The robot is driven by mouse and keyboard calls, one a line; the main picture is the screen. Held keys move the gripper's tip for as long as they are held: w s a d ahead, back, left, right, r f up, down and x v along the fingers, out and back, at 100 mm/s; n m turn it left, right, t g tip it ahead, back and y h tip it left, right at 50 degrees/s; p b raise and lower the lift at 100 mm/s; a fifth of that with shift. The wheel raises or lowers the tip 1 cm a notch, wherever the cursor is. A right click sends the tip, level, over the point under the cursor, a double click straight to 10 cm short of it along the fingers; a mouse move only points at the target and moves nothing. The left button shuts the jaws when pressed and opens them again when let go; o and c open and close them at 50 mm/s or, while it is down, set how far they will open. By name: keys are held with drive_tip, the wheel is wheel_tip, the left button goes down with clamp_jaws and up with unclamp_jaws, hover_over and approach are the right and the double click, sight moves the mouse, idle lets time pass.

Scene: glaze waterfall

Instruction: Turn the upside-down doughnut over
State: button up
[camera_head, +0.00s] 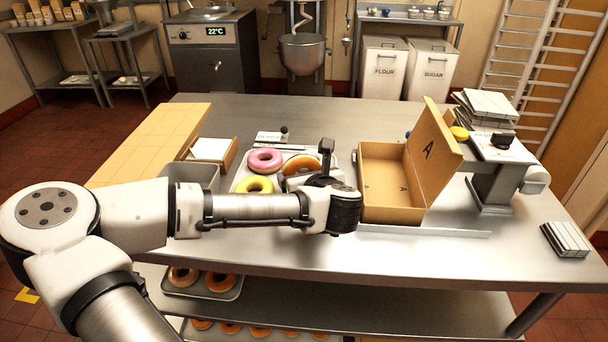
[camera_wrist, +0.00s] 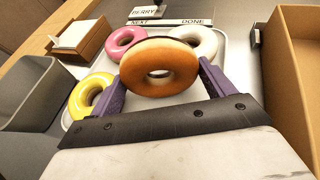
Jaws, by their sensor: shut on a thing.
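My gripper (camera_wrist: 161,82) has its two purple fingers on either side of a brown doughnut (camera_wrist: 158,75) and is shut on it. The doughnut's plain fried side faces the wrist camera; a pale band and a dark edge show along its far rim. In the head view the doughnut (camera_head: 302,163) is partly hidden behind my wrist, and the fingertips are hidden. A pink doughnut (camera_wrist: 125,40), a yellow doughnut (camera_wrist: 88,95) and a white doughnut (camera_wrist: 207,42) lie glaze up on the light tray (camera_wrist: 222,72). I cannot tell whether the held doughnut touches the tray.
An open cardboard box (camera_head: 390,213) marked A stands right of the tray, its lid (camera_head: 432,150) raised. A grey bin (camera_head: 188,172) and a wooden holder with white paper (camera_head: 212,149) stand to the left. A label stand (camera_head: 268,137) is behind.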

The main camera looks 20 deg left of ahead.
drive_tip(key=shift+f, duration=0.1)
drive_tip(key=o, duration=1)
drive_tip(key=shift+s+d, duration=1.2)
drive_tip(key=shift+s, duration=0.3)
drive_tip(key=shift+s+d, duration=1.15)
drive_tip(key=shift+s, duration=0.3)
